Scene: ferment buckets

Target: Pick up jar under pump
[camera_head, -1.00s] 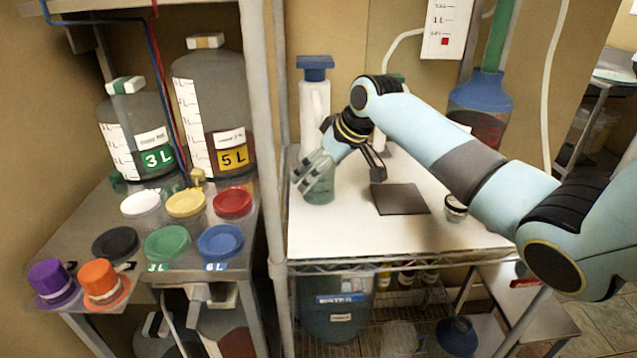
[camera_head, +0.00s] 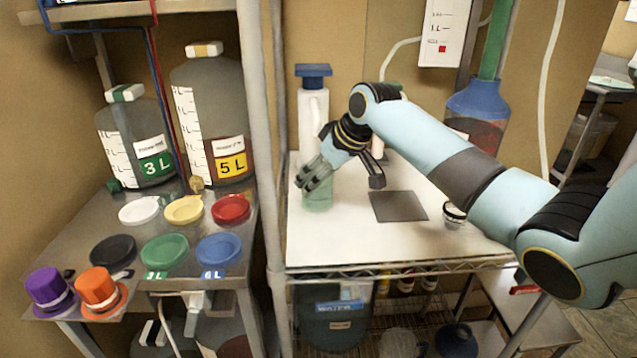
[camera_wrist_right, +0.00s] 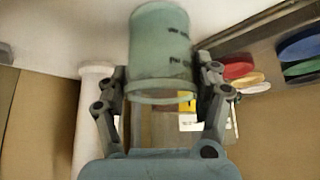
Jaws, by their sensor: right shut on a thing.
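The jar (camera_head: 318,201) is a small translucent green cylinder at the left part of the white table top, in front of a white pump bottle (camera_head: 313,112) with a blue head. My right gripper (camera_head: 314,183) reaches down from above and is shut on the jar; its fingers cover the jar's upper part in the head view. In the right wrist view the jar (camera_wrist_right: 160,45) lies between the two fingers, with dark marks on its side. I cannot tell whether its base touches the table. My left gripper is not in view.
A dark square mat (camera_head: 398,206) and a small lidded container (camera_head: 454,214) are on the white table (camera_head: 345,245). A metal post (camera_head: 265,150) stands at its left edge. Left of it, a side table holds colored lids (camera_head: 165,249) and big bottles (camera_head: 213,120).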

